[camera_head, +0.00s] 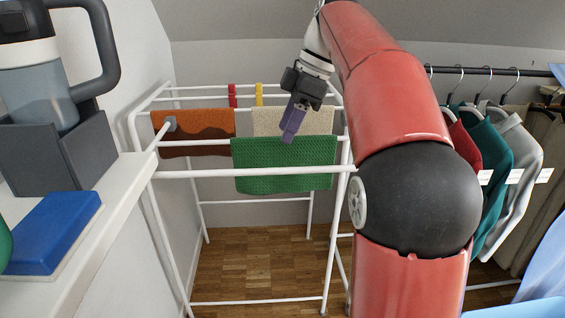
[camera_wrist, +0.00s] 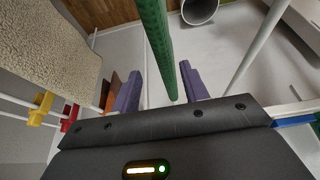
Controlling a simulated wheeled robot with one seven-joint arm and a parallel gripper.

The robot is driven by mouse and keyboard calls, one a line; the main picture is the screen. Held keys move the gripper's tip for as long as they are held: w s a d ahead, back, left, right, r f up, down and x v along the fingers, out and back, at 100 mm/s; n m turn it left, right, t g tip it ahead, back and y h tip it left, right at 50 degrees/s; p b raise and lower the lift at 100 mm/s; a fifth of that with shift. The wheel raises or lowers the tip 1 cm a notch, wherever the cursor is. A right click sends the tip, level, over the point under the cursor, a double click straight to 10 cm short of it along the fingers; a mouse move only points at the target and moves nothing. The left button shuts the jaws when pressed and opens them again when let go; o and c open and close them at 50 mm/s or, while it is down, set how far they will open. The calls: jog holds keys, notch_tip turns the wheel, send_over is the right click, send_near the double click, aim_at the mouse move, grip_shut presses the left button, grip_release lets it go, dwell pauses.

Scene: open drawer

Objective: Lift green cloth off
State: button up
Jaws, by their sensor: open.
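The green cloth (camera_head: 284,182) hangs over a rail of the white drying rack (camera_head: 213,174), behind the rack's near top bar. In the wrist view the cloth (camera_wrist: 158,47) shows edge-on as a long green strip between the two purple fingers. My gripper (camera_head: 290,134) is above the cloth's top edge, pointing down. The gripper (camera_wrist: 160,68) is open, with one finger on each side of the strip and gaps showing. The rail under the cloth is hidden.
An orange and brown cloth (camera_head: 194,124) and a beige cloth (camera_head: 305,122) hang behind. Red (camera_head: 232,95) and yellow (camera_head: 259,94) clips sit on the back rails. A white shelf (camera_head: 118,190) stands left, hanging clothes (camera_head: 489,165) right. Wooden floor lies below.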

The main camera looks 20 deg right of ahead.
aim_at(280, 148)
jog(key=x, duration=0.3)
jog(key=s+b+x, duration=0.1)
jog(key=x, duration=0.1)
jog(key=shift+w+f, duration=0.1)
jog(key=shift+f, duration=0.1)
jog(key=shift+c, duration=0.4)
grip_shut()
